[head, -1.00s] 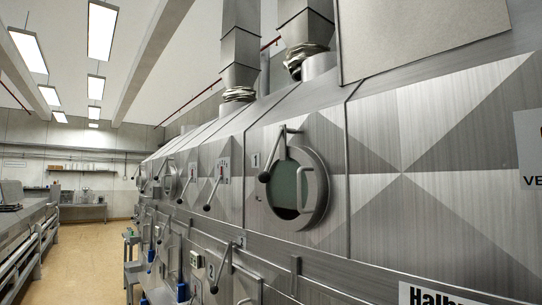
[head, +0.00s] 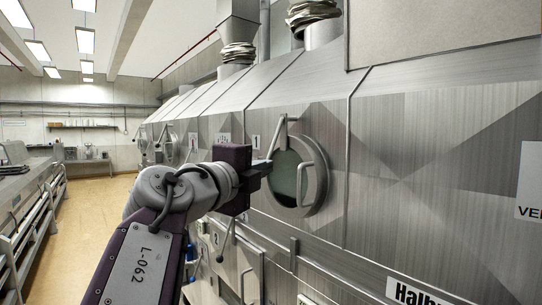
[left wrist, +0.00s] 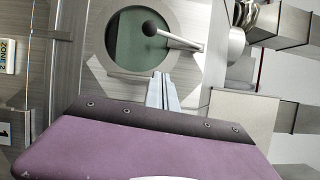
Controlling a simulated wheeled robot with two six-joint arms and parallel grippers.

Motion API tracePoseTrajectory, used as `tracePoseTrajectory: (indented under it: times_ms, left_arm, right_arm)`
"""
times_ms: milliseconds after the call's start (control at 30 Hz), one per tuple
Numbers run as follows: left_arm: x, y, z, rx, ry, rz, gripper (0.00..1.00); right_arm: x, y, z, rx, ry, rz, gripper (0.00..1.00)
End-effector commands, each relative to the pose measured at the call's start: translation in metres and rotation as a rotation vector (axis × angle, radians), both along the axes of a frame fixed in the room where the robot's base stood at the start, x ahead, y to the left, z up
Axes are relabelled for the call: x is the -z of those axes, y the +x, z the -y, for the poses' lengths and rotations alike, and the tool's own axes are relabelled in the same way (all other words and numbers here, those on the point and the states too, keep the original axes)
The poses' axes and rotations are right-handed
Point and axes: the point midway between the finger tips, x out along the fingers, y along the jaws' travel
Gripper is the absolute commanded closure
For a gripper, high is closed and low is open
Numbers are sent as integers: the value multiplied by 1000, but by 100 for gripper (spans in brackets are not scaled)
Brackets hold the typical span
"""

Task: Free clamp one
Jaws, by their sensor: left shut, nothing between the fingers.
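Clamp one is a metal lever (head: 280,134) beside the label "1" on the dryer hood, at the upper left rim of a round window (head: 290,180). In the left wrist view the clamp lever (left wrist: 178,40) reaches across the window (left wrist: 140,58) and ends in a black ball knob (left wrist: 150,29). My left gripper (head: 267,163) is shut and empty in front of the lever's lower end, hiding the knob in the head view. In the left wrist view its fingertips (left wrist: 158,76) point at the window, short of the lever in the picture. I cannot tell whether they touch. My right gripper is not in view.
A curved metal handle (head: 311,180) stands out at the window's right side. More levers and round windows line the hood (head: 420,170) to the left. A bench with rails (head: 40,195) runs along the far left, with an open floor aisle (head: 92,220) between.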

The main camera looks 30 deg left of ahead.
Motion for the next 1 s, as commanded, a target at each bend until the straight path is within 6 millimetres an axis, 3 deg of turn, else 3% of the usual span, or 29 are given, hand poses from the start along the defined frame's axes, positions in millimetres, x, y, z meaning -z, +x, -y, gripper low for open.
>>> tracePoseTrajectory:
  times_ms: [167, 367, 467, 533, 733, 833, 1000]
  left_arm:
    - [-6, 6, 1, 6, -3, 2, 100]
    - [-12, 27, 1, 4, -6, -6, 100]
    - [-13, 49, 0, 7, -8, -5, 100]
    - [-3, 64, -1, 4, -6, -4, 100]
    - [-3, 105, -4, 1, -3, -2, 100]
    - [-5, 106, -25, -5, -2, -1, 100]
    - [-6, 109, -39, -1, -2, -1, 100]
  right_arm:
    - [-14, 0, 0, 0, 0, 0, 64]
    - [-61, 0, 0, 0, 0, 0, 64]
    - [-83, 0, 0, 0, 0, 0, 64]
    - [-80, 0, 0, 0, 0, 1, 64]
    - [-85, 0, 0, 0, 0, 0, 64]
    - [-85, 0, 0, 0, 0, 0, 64]
    - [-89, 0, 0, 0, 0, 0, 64]
